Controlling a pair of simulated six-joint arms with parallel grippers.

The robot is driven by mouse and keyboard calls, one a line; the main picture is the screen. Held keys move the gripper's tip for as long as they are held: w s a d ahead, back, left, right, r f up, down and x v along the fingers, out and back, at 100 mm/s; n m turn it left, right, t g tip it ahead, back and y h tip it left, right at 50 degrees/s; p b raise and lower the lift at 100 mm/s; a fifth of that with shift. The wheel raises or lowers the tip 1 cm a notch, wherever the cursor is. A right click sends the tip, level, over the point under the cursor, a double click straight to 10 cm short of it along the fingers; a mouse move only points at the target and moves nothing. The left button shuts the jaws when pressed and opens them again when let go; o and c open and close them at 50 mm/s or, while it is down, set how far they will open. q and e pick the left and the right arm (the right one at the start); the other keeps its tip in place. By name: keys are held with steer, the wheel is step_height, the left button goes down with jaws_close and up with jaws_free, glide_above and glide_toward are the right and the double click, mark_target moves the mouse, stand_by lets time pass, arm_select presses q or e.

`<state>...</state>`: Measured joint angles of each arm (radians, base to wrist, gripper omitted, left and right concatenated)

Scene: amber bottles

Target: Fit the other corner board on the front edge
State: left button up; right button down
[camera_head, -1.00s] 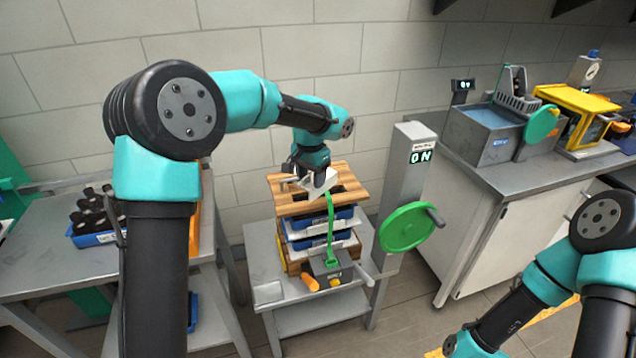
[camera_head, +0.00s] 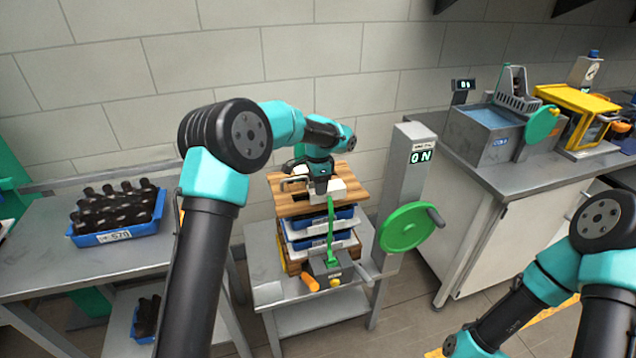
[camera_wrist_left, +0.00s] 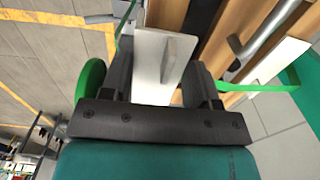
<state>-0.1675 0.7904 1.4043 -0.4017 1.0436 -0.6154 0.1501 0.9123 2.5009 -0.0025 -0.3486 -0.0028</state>
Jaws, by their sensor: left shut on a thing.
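My left gripper (camera_head: 321,186) is shut on a white corner board (camera_head: 336,187) over the wooden top board (camera_head: 290,206) of the stack, near its front edge. In the left wrist view the corner board (camera_wrist_left: 152,65) stands between the two dark fingers, with wood slats beyond it. A green strap (camera_head: 331,232) hangs down the front of the stack. Whether the board touches the wood or strap is unclear. A pale piece (camera_wrist_left: 275,62) by the strap at the right of the wrist view cannot be clearly told.
The stack has blue crates (camera_head: 309,229) with white layers and stands on a grey table (camera_head: 262,262). An orange-handled tool (camera_head: 325,270) sits at its front. A green handwheel (camera_head: 406,228) and post stand right. A blue crate of bottles (camera_head: 112,236) stands left.

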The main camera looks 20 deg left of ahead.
arm_select(q)
steer(key=shift+f, duration=1.9)
steer(key=shift+f, duration=0.95)
steer(key=o, duration=1)
steer(key=shift+r, duration=0.2)
steer(key=shift+r, duration=3.35)
